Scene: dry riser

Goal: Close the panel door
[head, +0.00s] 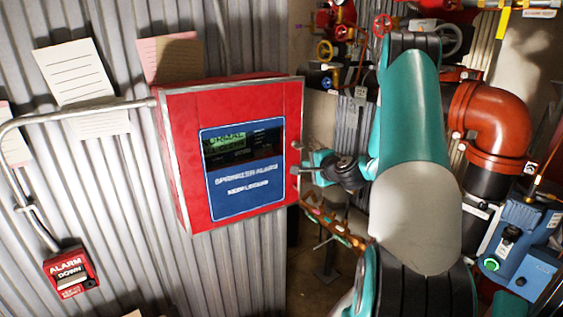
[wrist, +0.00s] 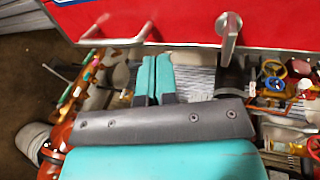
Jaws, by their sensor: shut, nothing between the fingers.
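The red alarm panel (head: 240,100) is on the corrugated wall in the head view, with a blue label and a small display on its door. The door lies over the box front; I cannot tell whether a narrow gap remains. Silver fittings stand at its right edge. In the wrist view the red door (wrist: 180,18) fills the top, with a bent bar handle (wrist: 118,40) and a metal latch piece (wrist: 229,35). My gripper (head: 308,168) is beside the door's right edge. Its teal fingers (wrist: 155,62) are together and empty, below the door edge; contact is unclear.
A grey conduit (head: 80,112) runs from the panel's left side down to a red alarm pull box (head: 70,268). Paper sheets hang on the wall. Orange pipework (head: 500,120), valves and a blue unit (head: 520,240) crowd the right, behind and beside my arm.

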